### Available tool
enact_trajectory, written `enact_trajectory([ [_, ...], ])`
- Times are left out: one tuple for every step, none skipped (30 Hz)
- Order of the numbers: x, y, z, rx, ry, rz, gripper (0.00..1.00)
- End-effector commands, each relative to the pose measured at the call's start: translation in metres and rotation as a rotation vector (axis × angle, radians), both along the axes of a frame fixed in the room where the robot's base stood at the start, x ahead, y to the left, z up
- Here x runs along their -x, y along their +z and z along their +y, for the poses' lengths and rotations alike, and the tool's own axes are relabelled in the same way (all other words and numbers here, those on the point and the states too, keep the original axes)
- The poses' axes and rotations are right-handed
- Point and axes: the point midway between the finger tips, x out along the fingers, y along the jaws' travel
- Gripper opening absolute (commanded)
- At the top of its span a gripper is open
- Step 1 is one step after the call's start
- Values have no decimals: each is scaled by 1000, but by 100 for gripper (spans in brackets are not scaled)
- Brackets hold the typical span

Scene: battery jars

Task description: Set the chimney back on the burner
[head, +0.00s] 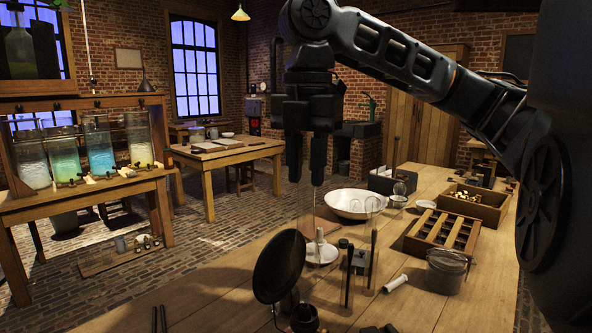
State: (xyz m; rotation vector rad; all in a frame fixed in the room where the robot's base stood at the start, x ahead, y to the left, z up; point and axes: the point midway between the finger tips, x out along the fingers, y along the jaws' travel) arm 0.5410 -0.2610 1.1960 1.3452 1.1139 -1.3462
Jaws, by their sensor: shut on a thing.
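My gripper (306,180) points straight down above the wooden table, its two dark fingers a little apart. It is shut on a clear glass tube, the chimney (307,208), which hangs upright below the fingertips. The chimney's outline is faint, and its lower end is hard to make out against the things behind. At the bottom of the view, the dark round burner (303,317) stands beside a large black tilted disc (280,267). The burner is partly cut off by the frame edge. The chimney is above and apart from it.
A white saucer (322,254) with a pale upright piece is close below the chimney. Clear glass vessels with dark rods (374,258) stand to its right. A white bowl (348,204), a compartmented wooden tray (441,233) and a lidded glass jar (446,272) are also on the table (215,303).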

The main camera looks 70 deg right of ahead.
Motion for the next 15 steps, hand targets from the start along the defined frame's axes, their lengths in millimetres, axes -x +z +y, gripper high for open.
enact_trajectory([
  [0, -3, 0, 0, 0, 0, 0],
  [0, -4, 0, 0, 1, 1, 0],
  [0, -6, 0, 0, 1, 1, 0],
  [0, -8, 0, 0, 1, 1, 0],
  [0, -10, 0, 1, 0, 1, 0],
  [0, -13, 0, 1, 0, 1, 0],
  [0, -16, 0, 1, 0, 1, 0],
  [0, -18, 0, 1, 0, 1, 0],
  [0, -21, 0, 1, -1, 1, 0],
  [0, -24, 0, 1, -1, 0, 0],
  [0, -26, 0, 1, -1, 0, 0],
  [0, -29, -1, 1, -2, 0, 0],
  [0, -31, -1, 1, -2, 0, 0],
  [0, -33, -1, 2, -2, 1, 0],
  [0, -35, -1, 2, -2, 0, 0],
])
